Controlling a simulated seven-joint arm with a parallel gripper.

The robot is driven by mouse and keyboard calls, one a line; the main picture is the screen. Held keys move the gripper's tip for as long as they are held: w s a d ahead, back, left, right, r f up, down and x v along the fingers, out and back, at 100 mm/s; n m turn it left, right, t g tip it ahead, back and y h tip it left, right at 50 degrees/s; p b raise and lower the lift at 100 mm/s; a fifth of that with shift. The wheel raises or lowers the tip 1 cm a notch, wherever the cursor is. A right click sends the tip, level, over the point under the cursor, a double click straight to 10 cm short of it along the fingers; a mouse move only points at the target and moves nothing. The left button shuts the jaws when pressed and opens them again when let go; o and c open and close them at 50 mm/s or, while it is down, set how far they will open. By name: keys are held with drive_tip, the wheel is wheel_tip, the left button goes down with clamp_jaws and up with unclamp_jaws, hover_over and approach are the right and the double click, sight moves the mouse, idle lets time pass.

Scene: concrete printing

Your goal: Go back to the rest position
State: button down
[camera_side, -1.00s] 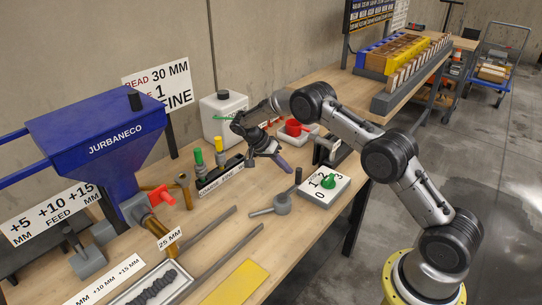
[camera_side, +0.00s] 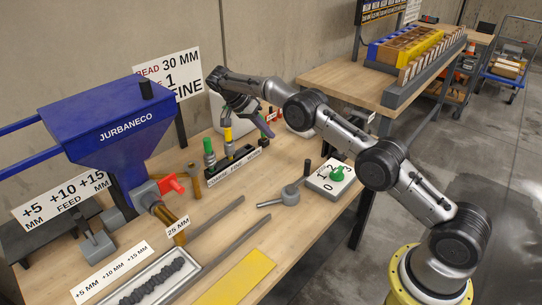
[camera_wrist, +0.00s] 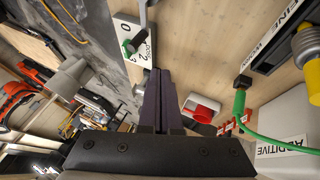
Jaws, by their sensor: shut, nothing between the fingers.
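My gripper (camera_side: 268,132) hangs in the air above the back part of the wooden bench, near the "additive" jug and a black rack with green and yellow handled pieces. Its dark purple fingers point down and to the right in the side view. In the wrist view the fingers (camera_wrist: 158,75) lie together with nothing between them. The arm is bent and reaches across from its yellow base ring at the lower right. The white jug (camera_side: 217,108) is partly hidden behind my wrist.
A blue hopper (camera_side: 120,130) stands at the left. A white dial box (camera_side: 333,180) with a green knob, a grey handled tool (camera_side: 290,195), the black rack (camera_side: 235,165) and a yellow plate (camera_side: 235,280) are on the bench. A red scoop shows in the wrist view (camera_wrist: 200,112).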

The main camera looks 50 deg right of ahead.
drive_tip(key=s+a+r+t, duration=0.1)
drive_tip(key=s+r+t, duration=0.15)
drive_tip(key=r, duration=0.75)
drive_tip(key=s+r+t, duration=0.1)
drive_tip(key=s+r, duration=0.2)
drive_tip(key=r, duration=0.8)
drive_tip(key=s+a+r+n+t+y, duration=0.2)
drive_tip(key=s+a+r+n, duration=0.1)
drive_tip(key=s+r, duration=0.75)
drive_tip(key=s+a+f+n+t+y, duration=0.1)
drive_tip(key=s+a+f+n, duration=0.15)
drive_tip(key=s, duration=0.55)
drive_tip(key=s+a+f+n+t, duration=0.1)
drive_tip(key=s+n+t, duration=0.15)
drive_tip(key=s, duration=0.55)
drive_tip(key=s+a+f+n+y, duration=0.1)
drive_tip(key=s+a+f+n, duration=0.1)
drive_tip(key=s+f+n, duration=0.2)
drive_tip(key=s+a+f+n+t+y, duration=0.1)
drive_tip(key=s+f+n, duration=0.3)
drive_tip(key=f, duration=0.4)
drive_tip(key=shift+a+n+y, duration=0.3)
drive_tip(key=shift+a+n, duration=0.2)
drive_tip(key=shift+n, duration=0.2)
